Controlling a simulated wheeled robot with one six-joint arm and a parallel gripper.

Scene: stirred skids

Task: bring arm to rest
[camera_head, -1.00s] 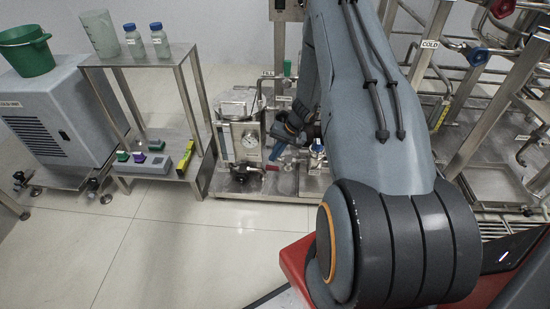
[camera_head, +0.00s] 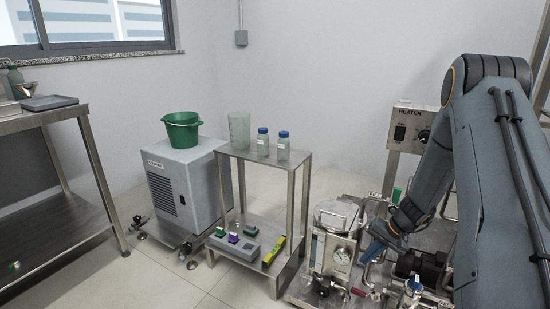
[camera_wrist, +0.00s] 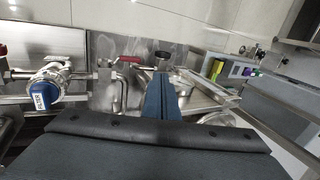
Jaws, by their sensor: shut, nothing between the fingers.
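My arm (camera_head: 490,150) reaches down from the right side of the head view. My gripper (camera_head: 372,252) is low over the steel skid, near its round pressure gauge (camera_head: 341,256). In the wrist view my gripper (camera_wrist: 161,80) shows its two blue fingers pressed together, with nothing between them. Whether the fingertips touch any pipework cannot be told.
Steel pipes, a valve with a blue cap (camera_wrist: 44,98) and a red-handled valve (camera_wrist: 126,59) are close to my gripper. A heater box (camera_head: 412,127) stands behind. A steel rack (camera_head: 270,160) with bottles and a grey cabinet (camera_head: 185,187) stand left. Floor (camera_head: 160,272) is open at front left.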

